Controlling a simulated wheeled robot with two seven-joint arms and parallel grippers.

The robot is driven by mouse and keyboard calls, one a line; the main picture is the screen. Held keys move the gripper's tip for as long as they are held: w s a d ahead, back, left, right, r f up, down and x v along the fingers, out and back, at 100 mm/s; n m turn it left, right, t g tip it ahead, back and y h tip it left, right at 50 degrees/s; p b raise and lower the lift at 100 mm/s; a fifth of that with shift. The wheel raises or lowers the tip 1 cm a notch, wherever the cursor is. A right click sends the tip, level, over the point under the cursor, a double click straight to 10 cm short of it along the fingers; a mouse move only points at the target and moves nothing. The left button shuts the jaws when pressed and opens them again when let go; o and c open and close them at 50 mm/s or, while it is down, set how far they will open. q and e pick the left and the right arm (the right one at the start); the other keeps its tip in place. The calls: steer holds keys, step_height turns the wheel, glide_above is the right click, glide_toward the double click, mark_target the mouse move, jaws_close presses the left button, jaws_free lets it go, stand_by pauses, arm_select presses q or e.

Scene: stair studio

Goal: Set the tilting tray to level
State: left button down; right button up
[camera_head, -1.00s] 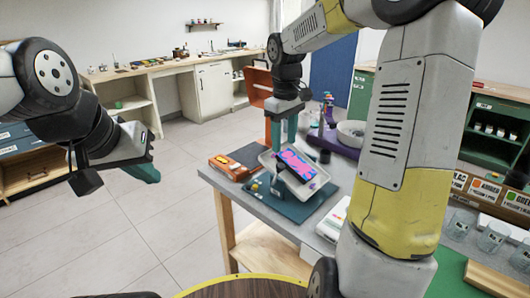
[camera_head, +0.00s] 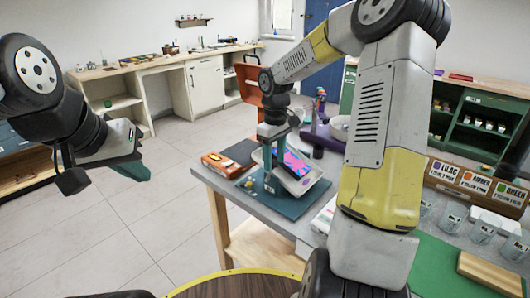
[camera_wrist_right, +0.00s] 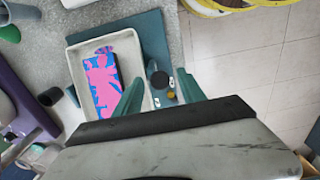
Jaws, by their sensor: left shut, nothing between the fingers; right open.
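The white tray (camera_head: 316,188) stands tilted over a teal base plate (camera_head: 290,208) on the grey table. A pink and blue flat item (camera_head: 295,163) lies in it; it also shows in the right wrist view (camera_wrist_right: 102,80). My right gripper (camera_head: 268,160) is open at the tray's left side. In the right wrist view its fingers (camera_wrist_right: 158,95) are spread on both sides of a dark round knob (camera_wrist_right: 159,79) beside the tray (camera_wrist_right: 72,55), apart from it as far as I can tell. My left gripper (camera_head: 137,170) is shut and empty, far left of the table.
An orange box (camera_head: 224,165) and a dark mat lie left of the base plate. A purple stand (camera_head: 318,138) with a bowl is behind the tray. Glass jars (camera_head: 450,218) and a labelled rack stand at the right. Open floor lies left of the table.

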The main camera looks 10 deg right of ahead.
jaws_close()
stand_by(1.4)
